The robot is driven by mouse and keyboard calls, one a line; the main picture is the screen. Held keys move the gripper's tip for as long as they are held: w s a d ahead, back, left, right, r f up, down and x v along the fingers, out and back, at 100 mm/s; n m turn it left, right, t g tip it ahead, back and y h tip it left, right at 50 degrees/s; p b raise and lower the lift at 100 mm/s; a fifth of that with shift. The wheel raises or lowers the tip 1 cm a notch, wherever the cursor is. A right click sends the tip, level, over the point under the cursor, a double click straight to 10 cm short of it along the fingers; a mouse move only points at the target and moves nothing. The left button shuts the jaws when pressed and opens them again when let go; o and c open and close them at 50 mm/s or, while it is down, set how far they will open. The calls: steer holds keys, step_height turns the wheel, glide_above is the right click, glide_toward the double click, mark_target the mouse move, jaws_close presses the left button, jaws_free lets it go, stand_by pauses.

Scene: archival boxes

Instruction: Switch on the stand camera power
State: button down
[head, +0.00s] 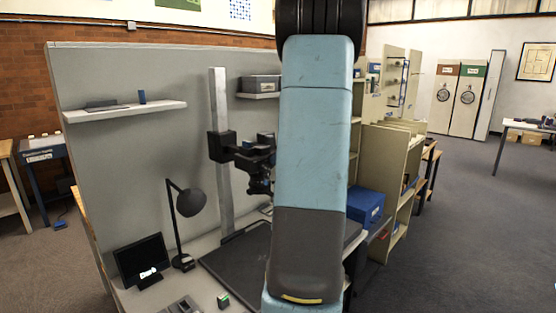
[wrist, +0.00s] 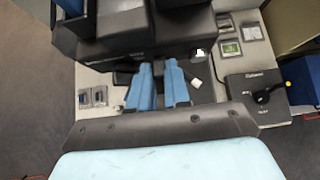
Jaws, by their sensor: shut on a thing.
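The stand camera (head: 258,165) is dark and sits on an arm of the grey upright column (head: 222,150) in the head view. My arm hides what lies just right of it, and my gripper is out of sight there. In the wrist view the large dark body (wrist: 150,30) at the top looks like the stand camera. My gripper (wrist: 158,68) has its two blue fingers pointing up at its near edge. The fingers are close together with a dark part between their tips. I cannot make out a power switch or a lit lamp.
A desk lamp (head: 190,200), a small monitor (head: 142,261) and a dark baseboard (head: 222,263) stand on the bench. A blue box (head: 366,205) is on the right.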

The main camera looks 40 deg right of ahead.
steer(key=c, duration=1.1)
jaws_free()
steer(key=v, duration=1.3)
steer(key=shift+s+r, duration=0.2)
steer(key=shift+s, duration=0.05)
